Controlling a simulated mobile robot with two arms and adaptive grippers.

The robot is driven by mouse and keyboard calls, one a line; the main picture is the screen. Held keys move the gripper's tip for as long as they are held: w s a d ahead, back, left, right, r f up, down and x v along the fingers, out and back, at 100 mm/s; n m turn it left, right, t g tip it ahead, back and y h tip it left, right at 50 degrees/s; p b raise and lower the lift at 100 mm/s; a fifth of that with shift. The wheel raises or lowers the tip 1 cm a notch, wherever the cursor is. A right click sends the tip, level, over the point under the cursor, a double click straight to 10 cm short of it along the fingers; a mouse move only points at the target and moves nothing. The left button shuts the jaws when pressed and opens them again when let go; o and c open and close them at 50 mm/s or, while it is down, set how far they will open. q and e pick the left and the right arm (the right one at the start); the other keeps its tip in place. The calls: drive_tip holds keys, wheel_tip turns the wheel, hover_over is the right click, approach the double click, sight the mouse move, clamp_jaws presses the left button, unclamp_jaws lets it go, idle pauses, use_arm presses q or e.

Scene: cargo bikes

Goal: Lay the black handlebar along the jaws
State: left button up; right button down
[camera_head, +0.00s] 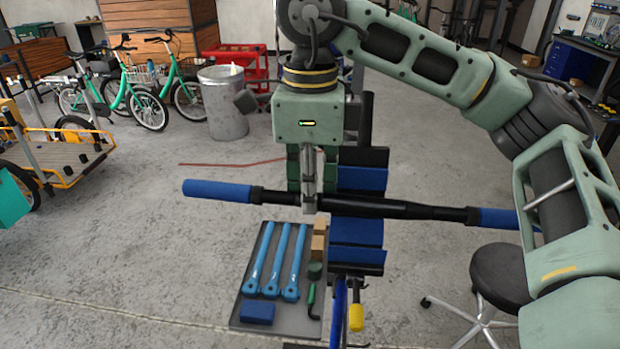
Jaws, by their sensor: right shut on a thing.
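My right gripper (309,205) comes down from above and is shut on the black handlebar (405,209), left of the bar's middle. The handlebar has blue grips at both ends and runs left to right, its right end slightly lower in the picture and partly behind my right arm. The bar crosses in front of the jaws (357,231), dark blocks with blue pads. Blue shows above and below the bar. I cannot tell whether the bar touches the jaws or hangs above them. My left gripper is not in view.
A grey tray (238,327) below holds several blue tools, a blue block and small brown blocks. A black stool (500,274) stands at right. A cargo bike (62,160) is at left; green bikes, a metal bin (224,105) and red cart (240,65) stand behind.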

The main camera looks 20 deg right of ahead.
drive_tip(key=shift+w+d+f, duration=0.1)
drive_tip(key=shift+w+f, duration=0.05)
drive_tip(key=shift+f, duration=0.15)
drive_tip(key=shift+f+b, duration=0.95)
drive_tip(key=shift+f, duration=0.15)
drive_tip(key=f+b, duration=0.3)
drive_tip(key=f, duration=0.1)
drive_tip(key=shift+s+a, duration=0.2)
drive_tip(key=shift+s, duration=0.05)
drive_tip(key=c, duration=1.5)
unclamp_jaws()
drive_tip(key=shift+f, duration=0.1)
drive_tip(key=shift+c, duration=0.2)
drive_tip(key=shift+d, duration=0.1)
